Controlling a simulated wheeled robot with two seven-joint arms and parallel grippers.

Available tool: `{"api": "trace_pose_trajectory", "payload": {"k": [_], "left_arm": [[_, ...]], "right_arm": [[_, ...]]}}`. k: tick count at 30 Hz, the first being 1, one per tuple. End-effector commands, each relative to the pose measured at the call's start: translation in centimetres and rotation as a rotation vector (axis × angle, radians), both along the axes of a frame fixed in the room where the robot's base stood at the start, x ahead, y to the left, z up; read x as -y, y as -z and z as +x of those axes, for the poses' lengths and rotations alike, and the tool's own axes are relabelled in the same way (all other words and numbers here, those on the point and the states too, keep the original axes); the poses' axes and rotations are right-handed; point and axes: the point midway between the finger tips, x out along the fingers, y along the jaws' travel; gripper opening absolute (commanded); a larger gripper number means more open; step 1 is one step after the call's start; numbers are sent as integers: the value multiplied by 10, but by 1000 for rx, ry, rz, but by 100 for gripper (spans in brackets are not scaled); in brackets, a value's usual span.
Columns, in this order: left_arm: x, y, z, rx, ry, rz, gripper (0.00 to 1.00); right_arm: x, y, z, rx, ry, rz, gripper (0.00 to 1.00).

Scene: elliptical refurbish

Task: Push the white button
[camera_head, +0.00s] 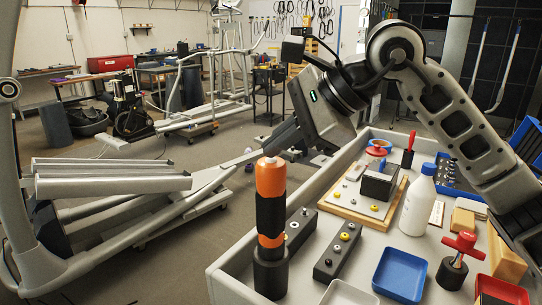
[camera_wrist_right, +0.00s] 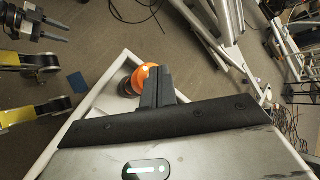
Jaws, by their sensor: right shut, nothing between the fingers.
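Two dark button boxes lie on the grey tray top, the left one (camera_head: 299,230) and the right one (camera_head: 338,251). Each has a few small round buttons on top. Some look yellow and some pale, but they are too small for me to tell surely which is white. My right gripper (camera_head: 284,134) is shut and empty, hanging above and behind the boxes, clear of them. In the right wrist view its closed fingers (camera_wrist_right: 158,88) overlap an orange rounded top (camera_wrist_right: 145,78); I cannot judge the gap. My left gripper is not seen in the head view.
An orange and black upright tool (camera_head: 270,215) stands left of the boxes. A wooden board (camera_head: 345,207) with a dark block (camera_head: 379,181), a white bottle (camera_head: 418,205), a blue tray (camera_head: 400,274) and a red-handled tool (camera_head: 460,250) stand to the right.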

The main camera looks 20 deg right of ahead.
Motion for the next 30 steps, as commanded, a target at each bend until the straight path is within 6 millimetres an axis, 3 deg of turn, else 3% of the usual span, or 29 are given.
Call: {"api": "trace_pose_trajectory", "payload": {"k": [6, 19, 30], "left_arm": [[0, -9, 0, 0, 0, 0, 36], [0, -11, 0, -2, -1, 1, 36], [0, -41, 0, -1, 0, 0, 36]], "right_arm": [[0, -12, 0, 0, 1, -1, 0], [0, -16, 0, 0, 0, 0, 0], [0, -53, 0, 0, 0, 0, 0]]}}
